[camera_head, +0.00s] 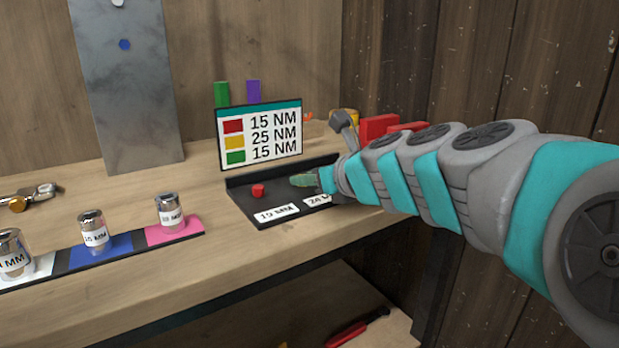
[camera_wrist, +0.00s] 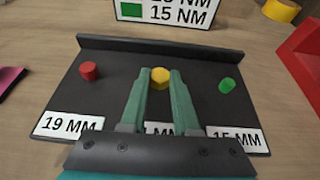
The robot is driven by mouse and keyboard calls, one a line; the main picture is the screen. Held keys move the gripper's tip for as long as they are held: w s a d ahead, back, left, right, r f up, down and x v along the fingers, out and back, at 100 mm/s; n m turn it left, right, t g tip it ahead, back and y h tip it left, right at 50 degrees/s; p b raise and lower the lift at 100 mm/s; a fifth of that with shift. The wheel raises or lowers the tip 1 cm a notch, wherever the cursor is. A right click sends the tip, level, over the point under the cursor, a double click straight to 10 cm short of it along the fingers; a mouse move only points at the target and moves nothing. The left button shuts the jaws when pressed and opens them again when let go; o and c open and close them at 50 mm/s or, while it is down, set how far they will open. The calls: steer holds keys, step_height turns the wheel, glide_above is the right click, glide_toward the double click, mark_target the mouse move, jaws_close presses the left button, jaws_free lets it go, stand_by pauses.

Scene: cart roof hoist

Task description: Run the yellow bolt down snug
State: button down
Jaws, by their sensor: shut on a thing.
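The yellow bolt (camera_wrist: 160,77) has a hexagonal head and sits over the black tray (camera_wrist: 105,95), behind a partly hidden size label. My gripper (camera_wrist: 160,84) is shut on it, one teal finger on each side. In the head view my gripper (camera_head: 303,181) is low over the tray (camera_head: 245,205) and hides the bolt. A red bolt (camera_wrist: 89,70) stands to the left behind a 19 MM label, and a green bolt (camera_wrist: 227,86) to the right behind a 15 MM label. A card (camera_head: 262,135) lists red 15, yellow 25 and green 15 NM.
Three metal sockets (camera_head: 93,231) stand on a white, blue and pink strip (camera_head: 130,246) at left. An upright metal plate (camera_head: 128,95) with a blue-marked spot stands behind. A metal tool (camera_head: 35,195) lies far left. Red boxes (camera_head: 380,128) stand behind my arm.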

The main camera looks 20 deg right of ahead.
steer(key=shift+r, duration=0.15)
stand_by(0.3)
steer(key=c, duration=0.6)
jaws_free()
steer(key=shift+c, duration=0.2)
steer(key=v, duration=0.6)
steer(key=shift+s+d, duration=0.15)
steer(key=shift+s, duration=0.15)
steer(key=shift+s+r, duration=0.15)
steer(key=shift+s, duration=0.35)
